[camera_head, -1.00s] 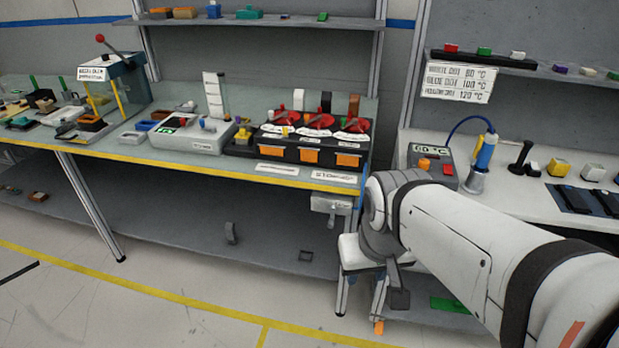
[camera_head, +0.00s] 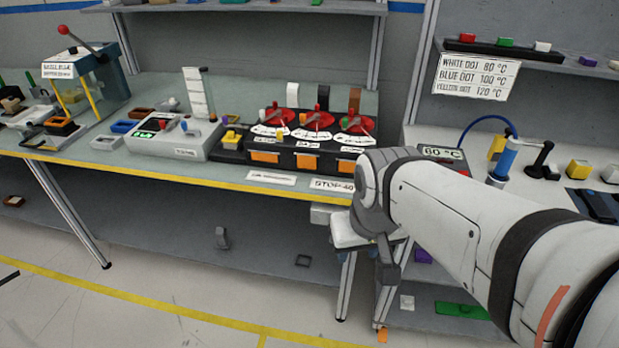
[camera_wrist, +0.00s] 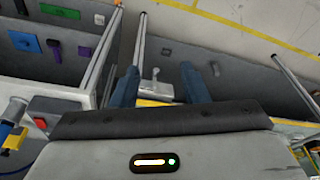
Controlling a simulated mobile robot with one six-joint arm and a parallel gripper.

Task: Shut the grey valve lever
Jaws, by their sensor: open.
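A pale grey fitting with a short lever, which looks like the grey valve lever (camera_wrist: 154,74), shows in the wrist view between my fingers and beyond them. In the head view its light grey body (camera_head: 321,214) sits under the front edge of the main bench, by the right leg; my arm partly hides it. My gripper (camera_wrist: 159,69) is open and empty, with a blue finger on each side of the lever in the picture. They appear apart from it. The lever's exact angle is too small to tell. The fingers are not clear in the head view.
The main bench (camera_head: 200,172) has a yellow front edge and carries a black unit with red discs (camera_head: 290,150). A second bench (camera_head: 480,138) at right holds a blue tool (camera_head: 505,158). Metal legs (camera_head: 345,285) stand near my wrist. Floor at front left is clear.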

